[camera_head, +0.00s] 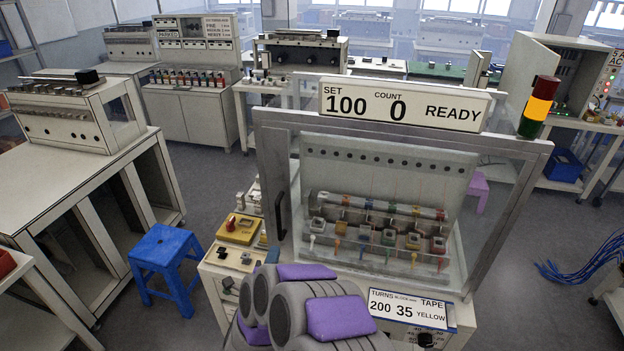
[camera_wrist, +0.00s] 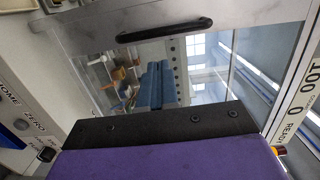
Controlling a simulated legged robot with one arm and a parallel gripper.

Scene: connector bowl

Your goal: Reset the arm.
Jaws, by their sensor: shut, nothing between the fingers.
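My arm (camera_head: 300,308), grey with purple pads, is folded low at the bottom middle of the head view, in front of the winding machine (camera_head: 538,190). I cannot make out the fingers there. In the wrist view, my gripper (camera_wrist: 154,75) shows as two blue-grey fingers side by side beyond a black bar and a purple pad. They are shut and hold nothing. They appear in front of the machine's clear door, below its black handle (camera_wrist: 165,30) in the picture. The handle also shows in the head view (camera_head: 280,215).
The machine's display (camera_head: 404,104) reads SET 100, COUNT 0, READY. A card (camera_head: 408,309) reads TURNS 200, 35, TAPE YELLOW. Behind the clear door is a row of coloured parts. A blue stool (camera_head: 165,250) stands at left. A side cabinet (camera_head: 225,285) is close to my arm.

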